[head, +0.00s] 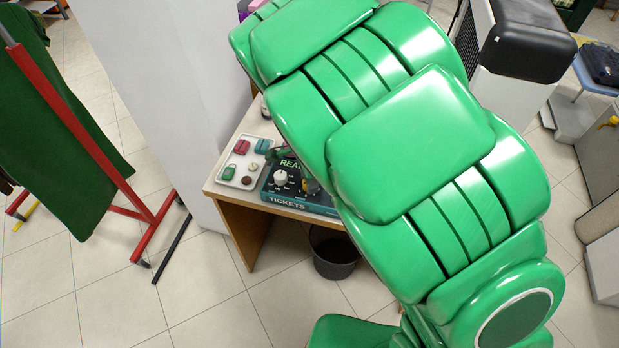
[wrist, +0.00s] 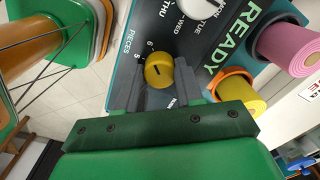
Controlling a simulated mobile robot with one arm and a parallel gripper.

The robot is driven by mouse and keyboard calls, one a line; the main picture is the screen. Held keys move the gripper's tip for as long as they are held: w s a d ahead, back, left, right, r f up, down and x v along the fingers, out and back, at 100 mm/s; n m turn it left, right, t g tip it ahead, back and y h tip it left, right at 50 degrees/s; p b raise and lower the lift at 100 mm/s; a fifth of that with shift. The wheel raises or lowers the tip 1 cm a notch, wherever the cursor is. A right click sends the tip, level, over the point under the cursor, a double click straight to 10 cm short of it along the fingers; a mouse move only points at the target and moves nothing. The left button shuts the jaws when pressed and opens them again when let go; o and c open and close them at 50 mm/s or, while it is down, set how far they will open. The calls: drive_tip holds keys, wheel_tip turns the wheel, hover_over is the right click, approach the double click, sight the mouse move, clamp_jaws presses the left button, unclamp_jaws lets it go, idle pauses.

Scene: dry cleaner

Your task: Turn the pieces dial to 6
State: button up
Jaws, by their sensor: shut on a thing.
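The pieces dial (wrist: 158,72) is a round yellow knob with a short dark mark, on the dark ticket panel (wrist: 100,75) beside the word PIECES. Printed figures 5 and 6 show just above it to the left in the wrist view. Its mark is too small to tell which figure it points to. My gripper (wrist: 159,68) is shut on the dial, one grey finger on each side.
A white day knob (wrist: 196,14) sits close above the dial. Pink (wrist: 285,45) and yellow (wrist: 242,92) rolls stand to the right. A white tray (head: 236,184) of small coloured pieces lies left of the panel, and a dark bin (head: 333,262) stands below the table.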

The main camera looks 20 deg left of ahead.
drive_tip(key=o, duration=1)
drive_tip(key=shift+o, duration=0.2)
drive_tip(key=shift+r, duration=3.6)
drive_tip(key=shift+s+r, duration=0.1)
drive_tip(key=shift+r, duration=0.2)
drive_tip(key=shift+d, duration=0.1)
